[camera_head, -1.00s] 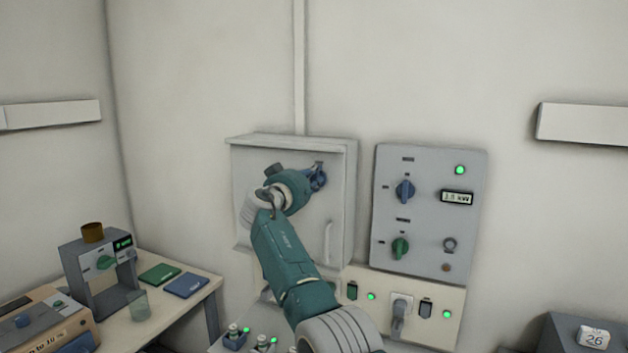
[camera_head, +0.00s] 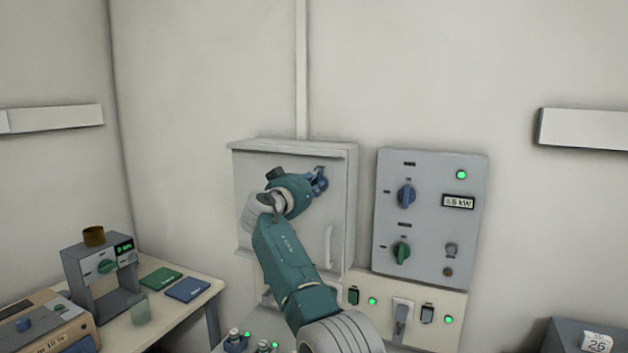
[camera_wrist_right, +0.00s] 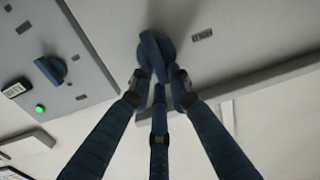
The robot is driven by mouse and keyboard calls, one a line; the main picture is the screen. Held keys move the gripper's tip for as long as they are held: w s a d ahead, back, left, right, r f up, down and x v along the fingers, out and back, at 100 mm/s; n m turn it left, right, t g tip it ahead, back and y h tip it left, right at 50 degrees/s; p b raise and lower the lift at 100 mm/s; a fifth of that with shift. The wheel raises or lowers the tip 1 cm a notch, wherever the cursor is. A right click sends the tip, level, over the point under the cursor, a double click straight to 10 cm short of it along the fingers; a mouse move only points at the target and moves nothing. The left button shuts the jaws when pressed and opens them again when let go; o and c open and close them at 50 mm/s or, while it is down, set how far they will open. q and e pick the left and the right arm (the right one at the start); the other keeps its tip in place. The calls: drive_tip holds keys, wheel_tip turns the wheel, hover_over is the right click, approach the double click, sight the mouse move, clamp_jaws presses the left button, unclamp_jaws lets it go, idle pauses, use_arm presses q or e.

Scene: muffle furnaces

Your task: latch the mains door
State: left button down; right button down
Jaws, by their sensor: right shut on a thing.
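The mains door (camera_head: 300,230) is the pale grey front of the wall cabinet, left of the control panel in the head view. It looks closed against its box. A dark blue latch knob (camera_wrist_right: 153,48) sits near its upper right corner. My right gripper (camera_head: 318,181) is at that knob, with the teal arm across the door. In the right wrist view, the blue fingers of my right gripper (camera_wrist_right: 160,85) are shut on the knob's raised grip. The knob is mostly hidden by the gripper in the head view. My left gripper is not in view.
Right of the cabinet is a control panel (camera_head: 427,262) with blue and green knobs and a lit green lamp. Sockets and switches (camera_head: 403,310) are below. A side table (camera_head: 212,290) at left holds instruments, a beaker and two booklets. A pale handle (camera_head: 328,247) is on the door.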

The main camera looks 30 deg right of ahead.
drive_tip(key=shift+d+f, duration=0.2)
drive_tip(key=shift+f, duration=0.9)
drive_tip(key=c, duration=1.8)
unclamp_jaws()
drive_tip(key=shift+c, duration=0.2)
drive_tip(key=shift+o, duration=1.4)
drive_tip(key=shift+d, duration=0.15)
drive_tip(key=v, duration=1.1)
drive_tip(key=shift+r, duration=0.1)
